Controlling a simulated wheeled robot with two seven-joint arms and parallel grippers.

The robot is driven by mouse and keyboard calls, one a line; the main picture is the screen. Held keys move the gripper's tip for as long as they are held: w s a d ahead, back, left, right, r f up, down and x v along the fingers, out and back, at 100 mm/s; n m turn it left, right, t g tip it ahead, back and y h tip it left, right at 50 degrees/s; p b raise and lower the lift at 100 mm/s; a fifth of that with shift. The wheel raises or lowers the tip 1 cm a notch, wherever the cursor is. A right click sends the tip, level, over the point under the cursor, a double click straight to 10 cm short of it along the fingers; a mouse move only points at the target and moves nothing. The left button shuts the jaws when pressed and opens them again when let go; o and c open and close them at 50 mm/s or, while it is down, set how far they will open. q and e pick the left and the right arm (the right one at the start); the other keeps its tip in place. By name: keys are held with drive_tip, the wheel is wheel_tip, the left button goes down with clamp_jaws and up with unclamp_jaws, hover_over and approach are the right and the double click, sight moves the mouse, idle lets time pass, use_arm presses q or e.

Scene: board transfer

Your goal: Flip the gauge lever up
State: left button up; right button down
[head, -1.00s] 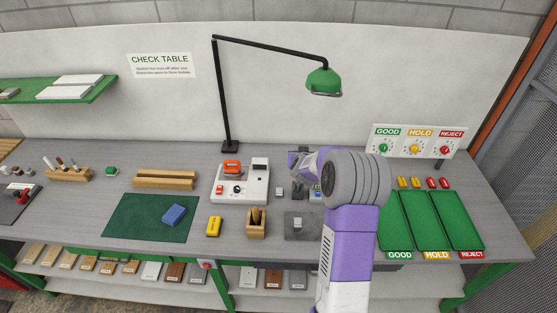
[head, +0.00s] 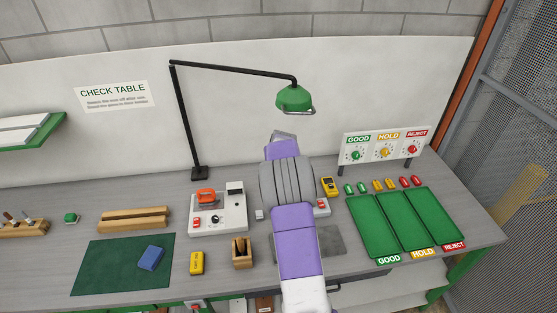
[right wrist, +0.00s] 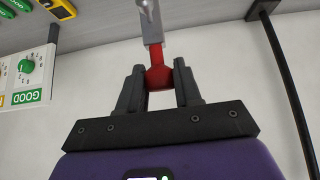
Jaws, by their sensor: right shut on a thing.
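In the right wrist view a lever with a red grip (right wrist: 156,56) and a grey metal shank (right wrist: 150,22) comes down from the top of the picture. My right gripper (right wrist: 158,77) has its dark fingers closed on either side of the red grip's end. In the head view my right forearm and wrist stand in front of the lever and hide both it and the fingers. A small part of a white unit with a red switch (head: 322,207) shows just right of my wrist. My left gripper is in neither current view.
A white tester with an orange handle (head: 218,215) and a wooden holder (head: 242,254) stand left of my arm. A yellow meter (head: 330,187) and green trays (head: 373,240) lie to the right. A green lamp (head: 294,97) hangs above my wrist.

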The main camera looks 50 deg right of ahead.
use_arm(q)
drive_tip(key=shift+w, duration=0.1)
use_arm(e)
drive_tip(key=shift+f, duration=0.15)
drive_tip(key=c, duration=1.2)
unclamp_jaws()
drive_tip(key=o, duration=0.4)
drive_tip(key=shift+w+d+f, duration=0.25)
drive_tip(key=shift+w+d, duration=0.15)
drive_tip(key=shift+w, duration=0.05)
drive_tip(key=shift+s+a+r, duration=0.2)
drive_tip(key=shift+r, duration=0.05)
drive_tip(key=shift+s+a+r, duration=0.25)
drive_tip(key=shift+r, duration=0.35)
use_arm(q)
drive_tip(key=shift+w+d+f, duration=0.2)
use_arm(e)
drive_tip(key=v, duration=0.5)
drive_tip(key=shift+s+r, duration=0.2)
drive_tip(key=shift+r, duration=0.1)
drive_tip(key=shift+a, duration=0.1)
